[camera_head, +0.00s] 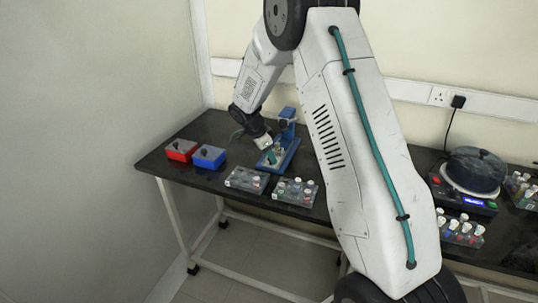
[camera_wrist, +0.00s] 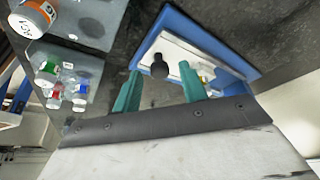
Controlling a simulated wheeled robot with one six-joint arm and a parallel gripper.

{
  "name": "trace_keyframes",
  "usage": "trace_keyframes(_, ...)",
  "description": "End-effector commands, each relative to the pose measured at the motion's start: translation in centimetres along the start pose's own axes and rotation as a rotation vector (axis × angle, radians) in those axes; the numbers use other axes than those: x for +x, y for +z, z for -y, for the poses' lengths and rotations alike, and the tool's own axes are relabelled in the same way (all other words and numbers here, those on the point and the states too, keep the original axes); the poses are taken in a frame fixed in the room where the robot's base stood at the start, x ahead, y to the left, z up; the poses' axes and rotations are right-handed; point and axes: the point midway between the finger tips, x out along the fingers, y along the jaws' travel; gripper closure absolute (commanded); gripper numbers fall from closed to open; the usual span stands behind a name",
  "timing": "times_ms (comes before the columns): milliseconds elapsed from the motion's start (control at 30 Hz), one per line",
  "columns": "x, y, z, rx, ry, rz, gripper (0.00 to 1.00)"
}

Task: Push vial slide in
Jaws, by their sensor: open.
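The vial slide device has a blue frame (camera_wrist: 205,32) around a pale metal plate (camera_wrist: 172,44) in the wrist view. A dark round knob (camera_wrist: 159,66) stands at the plate's near side. My gripper (camera_wrist: 159,70) has its two teal fingers apart, one on each side of the knob; I cannot tell whether they touch it. A small pale and orange item, perhaps the vial (camera_wrist: 205,76), shows partly behind the right finger. In the head view the blue device (camera_head: 285,160) stands on the dark bench, with my gripper (camera_head: 268,158) low at its left side.
Two clear racks with capped vials, a left one (camera_head: 240,181) and a right one (camera_head: 290,190), lie in front of the device. A red box (camera_head: 181,151) and a blue box (camera_head: 208,157) stand left. A round dark-lidded machine (camera_head: 474,172) and more vials (camera_head: 460,231) are right.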

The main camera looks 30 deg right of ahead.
Motion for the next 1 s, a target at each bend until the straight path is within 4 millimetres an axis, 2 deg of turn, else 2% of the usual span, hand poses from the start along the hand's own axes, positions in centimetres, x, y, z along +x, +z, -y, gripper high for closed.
trace_keyframes(267,0.3,0.0,0.0,0.0,-0.001,0.0,0.58)
trace_keyframes(300,0.3,0.0,0.0,0.0,-0.001,0.0,0.6)
trace_keyframes(433,0.3,0.0,0.0,0.0,-0.001,0.0,0.96)
trace_keyframes(467,0.3,0.0,0.0,0.0,-0.001,0.0,1.0)
trace_keyframes(667,0.5,-0.6,0.6,0.002,-0.001,0.0,1.0)
trace_keyframes(833,1.6,-3.1,3.2,0.004,-0.002,0.0,1.0)
trace_keyframes(1000,2.5,-5.3,4.7,0.002,-0.002,0.0,1.0)
